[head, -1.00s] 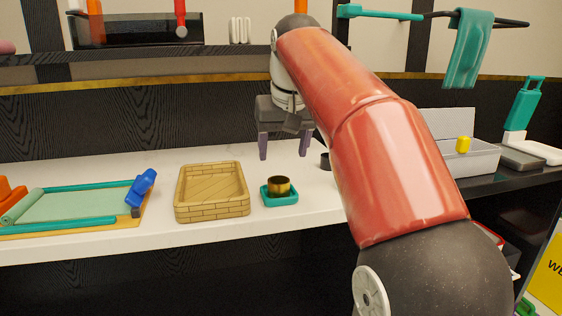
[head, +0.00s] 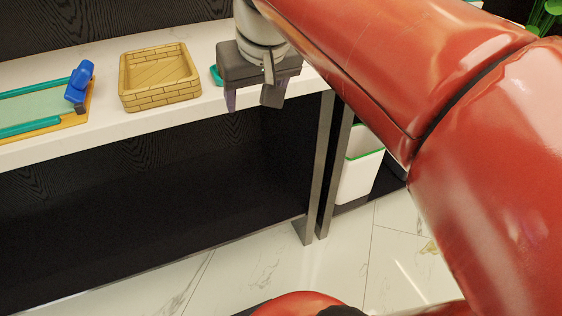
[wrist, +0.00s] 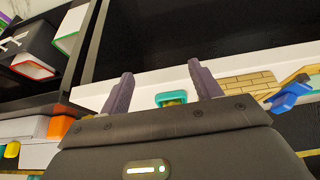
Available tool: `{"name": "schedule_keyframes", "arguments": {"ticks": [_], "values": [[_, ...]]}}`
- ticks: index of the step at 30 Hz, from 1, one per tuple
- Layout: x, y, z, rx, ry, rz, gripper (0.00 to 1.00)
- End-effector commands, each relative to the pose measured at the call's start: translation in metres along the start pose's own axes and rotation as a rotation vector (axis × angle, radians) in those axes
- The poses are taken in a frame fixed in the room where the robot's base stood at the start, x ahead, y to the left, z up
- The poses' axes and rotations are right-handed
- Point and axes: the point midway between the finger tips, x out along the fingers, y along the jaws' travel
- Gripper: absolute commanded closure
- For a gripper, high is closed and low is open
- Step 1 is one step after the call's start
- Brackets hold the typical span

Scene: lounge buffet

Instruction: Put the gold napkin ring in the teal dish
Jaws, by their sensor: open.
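The teal dish (wrist: 162,97) shows between my fingers in the wrist view, on the white counter. In the head view only its left edge (head: 216,75) shows; my gripper hides the rest. A small gold-brown patch, which looks like the gold napkin ring (wrist: 174,102), shows inside the dish in the wrist view, mostly hidden by my gripper's body. In the head view the ring is hidden. My gripper (head: 251,103) is open, with nothing between its fingers. In the head view it hangs in front of the counter's front edge, apart from the dish.
A wooden tray (head: 125,97) stands on the counter left of the dish. Further left are a blue object (head: 80,82) and a board with a green mat (head: 30,108). A white bin (head: 360,170) stands below, right of the counter's metal legs (head: 322,165). Open floor lies in front.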

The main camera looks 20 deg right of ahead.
Motion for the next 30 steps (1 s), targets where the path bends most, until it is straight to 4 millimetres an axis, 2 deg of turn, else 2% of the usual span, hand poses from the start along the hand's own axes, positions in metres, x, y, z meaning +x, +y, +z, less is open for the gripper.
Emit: {"name": "schedule_keyframes", "arguments": {"ticks": [1,6,9,12,16,30], "values": [[0.011,0.000,0.030,0.001,0.005,-0.001,0.37],[0.053,0.001,0.110,0.003,0.028,-0.004,0.37],[0.072,0.001,0.143,0.004,0.036,-0.007,0.37],[0.084,0.001,0.162,0.004,0.040,-0.008,0.37],[0.090,0.000,0.169,0.005,0.041,-0.009,0.37],[0.089,0.000,0.169,0.005,0.039,-0.008,0.37]]}}
